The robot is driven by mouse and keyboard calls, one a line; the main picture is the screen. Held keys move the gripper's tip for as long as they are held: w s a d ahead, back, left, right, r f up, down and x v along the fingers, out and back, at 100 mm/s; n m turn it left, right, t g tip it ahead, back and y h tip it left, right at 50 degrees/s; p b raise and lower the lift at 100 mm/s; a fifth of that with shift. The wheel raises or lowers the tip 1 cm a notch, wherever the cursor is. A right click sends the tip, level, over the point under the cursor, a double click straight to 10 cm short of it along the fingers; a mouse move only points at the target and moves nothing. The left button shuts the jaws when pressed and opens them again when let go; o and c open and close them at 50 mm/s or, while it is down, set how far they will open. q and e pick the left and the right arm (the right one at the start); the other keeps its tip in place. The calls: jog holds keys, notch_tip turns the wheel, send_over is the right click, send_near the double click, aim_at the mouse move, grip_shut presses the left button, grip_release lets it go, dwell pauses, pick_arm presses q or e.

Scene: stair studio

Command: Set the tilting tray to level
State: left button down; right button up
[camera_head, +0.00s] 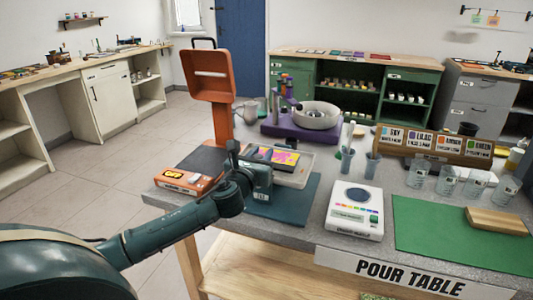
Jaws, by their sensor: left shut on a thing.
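The tilting tray (305,172), with a pale rim and a pink, yellow and purple panel inside, is near the left end of the pour table, over a dark teal base (290,203). I cannot tell its exact tilt from this view. My left gripper (257,172) is at the tray's left near side and is shut on its edge. The fingertips and the grip point are mostly hidden by the gripper's own dark body. My right gripper is not in view.
An orange stand (209,75) rises behind, with an orange box (187,181) beside my arm. A white device (356,211) stands right of the tray, and a purple machine (300,122) behind it. Clear cups (447,179) and a green mat (440,235) lie farther right.

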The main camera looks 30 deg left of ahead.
pick_arm(q)
jog(key=c, duration=1.5)
grip_release()
jog(key=o, duration=0.3)
jog(key=shift+o, duration=0.2)
jog(key=v, duration=1.3)
jog(key=shift+b, duration=0.4)
